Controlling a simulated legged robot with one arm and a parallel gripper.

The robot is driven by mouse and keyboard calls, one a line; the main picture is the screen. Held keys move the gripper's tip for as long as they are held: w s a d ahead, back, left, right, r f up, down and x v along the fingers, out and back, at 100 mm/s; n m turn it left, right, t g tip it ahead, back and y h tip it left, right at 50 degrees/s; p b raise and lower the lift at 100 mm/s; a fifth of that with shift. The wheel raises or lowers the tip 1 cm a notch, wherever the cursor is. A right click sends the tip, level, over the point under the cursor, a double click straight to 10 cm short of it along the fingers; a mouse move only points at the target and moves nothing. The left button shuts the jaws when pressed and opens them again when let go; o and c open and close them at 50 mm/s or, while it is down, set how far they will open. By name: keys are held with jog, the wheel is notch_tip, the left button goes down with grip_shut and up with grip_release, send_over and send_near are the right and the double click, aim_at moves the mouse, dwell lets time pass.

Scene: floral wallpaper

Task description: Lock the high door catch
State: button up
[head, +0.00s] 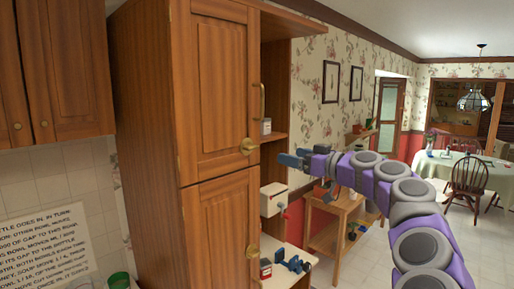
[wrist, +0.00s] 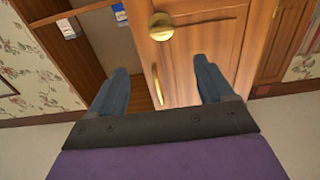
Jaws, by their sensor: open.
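The upper cabinet door (head: 217,80) is wooden and looks closed, flush with the tall cabinet. A brass catch (head: 249,146) sits low at its right edge, with a small tab toward the right. In the wrist view, which looks upside down, the round brass catch (wrist: 161,26) is at top centre, beyond the fingertips. The upper door's long brass handle (head: 262,102) is above the catch; it also shows between the fingers in the wrist view (wrist: 157,83). My gripper (head: 282,158) is open and empty, right of the catch and apart from it. It also shows in the wrist view (wrist: 160,66).
The lower cabinet door (head: 222,228) has its own handle (head: 252,250). Open shelves (head: 276,137) with small containers are right of the cabinet, near my gripper. A wooden side table (head: 337,222) stands farther right. A dining table (head: 452,166) with chairs is far back.

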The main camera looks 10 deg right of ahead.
jog(key=p, duration=0.1)
send_near(254, 147)
jog(key=shift+p+x, duration=1.1)
jog(key=shift+x, duration=1.75)
jog(key=shift+p+x, duration=0.65)
jog(key=shift+x, duration=1.15)
jog(key=shift+d, duration=0.1)
jog(key=shift+c, duration=0.3)
jog(key=c, duration=1)
